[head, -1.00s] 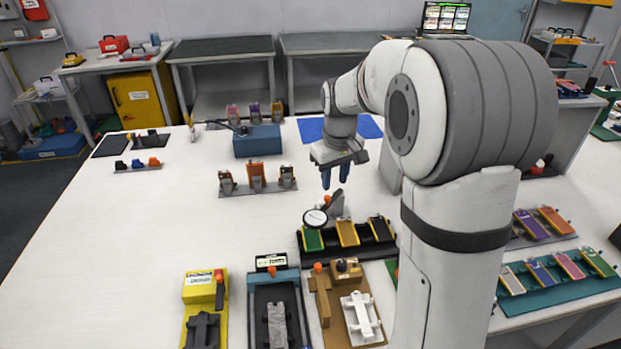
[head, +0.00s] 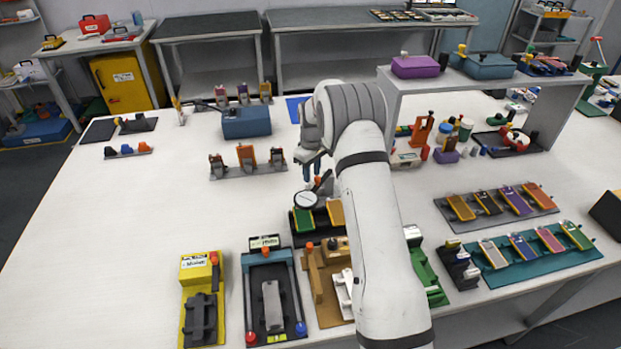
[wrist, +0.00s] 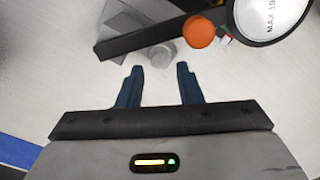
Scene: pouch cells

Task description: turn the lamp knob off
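My gripper (wrist: 158,86) is open and empty, with two blue fingers pointing toward the stand, apart from the knob. In the head view my arm partly hides it.
The black rack (head: 299,240) holds a green and an orange cell. Yellow (head: 189,298) and blue-edged (head: 246,300) fixtures stand in front. A blue box (head: 246,122) and cell stand (head: 247,170) lie behind left.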

